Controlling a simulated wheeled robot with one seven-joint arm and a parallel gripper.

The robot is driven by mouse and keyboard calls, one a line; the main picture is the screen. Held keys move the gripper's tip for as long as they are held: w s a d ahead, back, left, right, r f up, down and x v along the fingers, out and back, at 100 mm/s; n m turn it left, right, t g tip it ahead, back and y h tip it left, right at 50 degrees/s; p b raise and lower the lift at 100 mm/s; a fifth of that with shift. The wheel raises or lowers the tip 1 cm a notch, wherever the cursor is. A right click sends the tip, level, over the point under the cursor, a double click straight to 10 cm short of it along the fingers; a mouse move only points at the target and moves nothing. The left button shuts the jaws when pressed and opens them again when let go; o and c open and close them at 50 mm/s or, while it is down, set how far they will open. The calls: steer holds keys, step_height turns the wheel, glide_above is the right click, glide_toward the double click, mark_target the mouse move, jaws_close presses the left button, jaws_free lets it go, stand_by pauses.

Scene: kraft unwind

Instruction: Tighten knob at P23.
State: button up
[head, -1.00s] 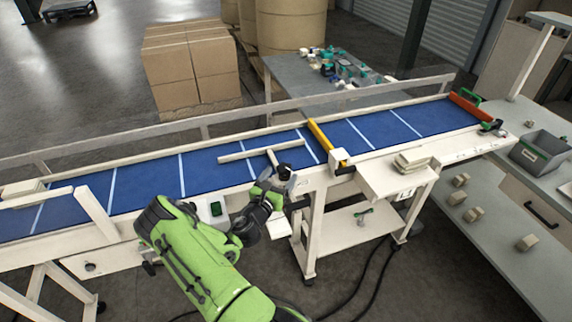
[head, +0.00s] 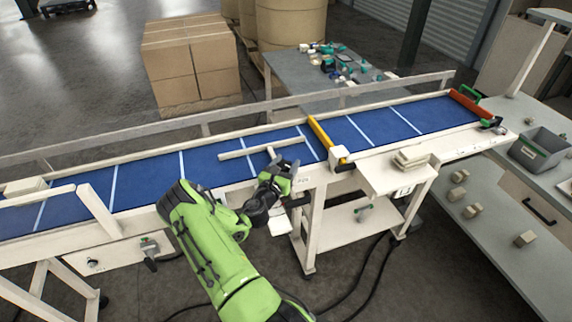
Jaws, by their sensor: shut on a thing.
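My gripper (head: 285,169) is at the near rail of the blue conveyor (head: 365,130), just left of the yellow crossbar. It is shut at a small knob on the rail. The gripper hides the knob almost wholly, so its turn and seating cannot be seen. A pale tag on the rail lies just right of the gripper, but its print is too small to read. My green arm reaches up to it from the lower middle.
A yellow crossbar (head: 321,138) spans the belt close by. Pale guide bars (head: 250,152) lie on the belt behind the gripper. A side shelf (head: 390,178) with pale blocks juts out at right. A grey bin (head: 538,149) stands on the far-right bench.

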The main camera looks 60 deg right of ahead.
steer(key=shift+g, duration=0.3)
steer(key=m+g+b, duration=0.2)
steer(key=g, duration=0.1)
steer(key=m+g+y+b, duration=0.1)
steer(key=m+g+b, duration=0.1)
steer(key=g, duration=0.1)
steer(key=shift+s+f+m, duration=0.1)
steer(key=shift+m, duration=0.2)
steer(key=shift+s+m+g+y+b, duration=0.1)
steer(key=shift+m+g+y+b, duration=0.55)
steer(key=shift+g, duration=0.55)
steer(key=shift+r, duration=0.3)
steer(key=o, duration=0.9)
steer(key=shift+c, duration=0.2)
steer(key=shift+o, duration=0.6)
steer(key=shift+f, duration=0.1)
steer(key=shift+a, duration=0.1)
steer(key=b+v, duration=0.1)
steer(key=v, duration=1.4)
steer(key=shift+w+a+f+b, duration=0.2)
steer(key=shift+w+a+b, duration=0.05)
steer(key=shift+a+b, duration=0.1)
steer(key=shift+d, duration=0.1)
